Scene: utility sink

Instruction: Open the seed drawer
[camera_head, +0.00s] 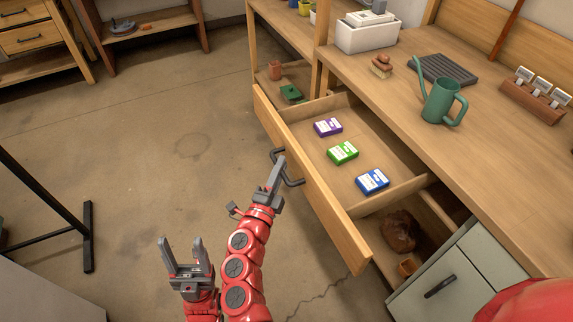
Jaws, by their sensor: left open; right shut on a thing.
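The seed drawer (312,185) is pulled well out from the wooden bench. A purple packet (328,127), a green packet (343,152) and a blue packet (372,181) lie in it. Its dark bar handle (296,183) is on the front panel. My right gripper (278,168) is shut on the handle; the fingers hide part of it. My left gripper (182,249) is open and empty, low over the floor, left of the drawer and apart from it.
On the bench top stand a green watering can (442,103), a dark tray (444,69) and a white box (367,34). A grey-green cabinet (440,287) is at lower right. A dark metal stand (87,235) is at left. The floor between is clear.

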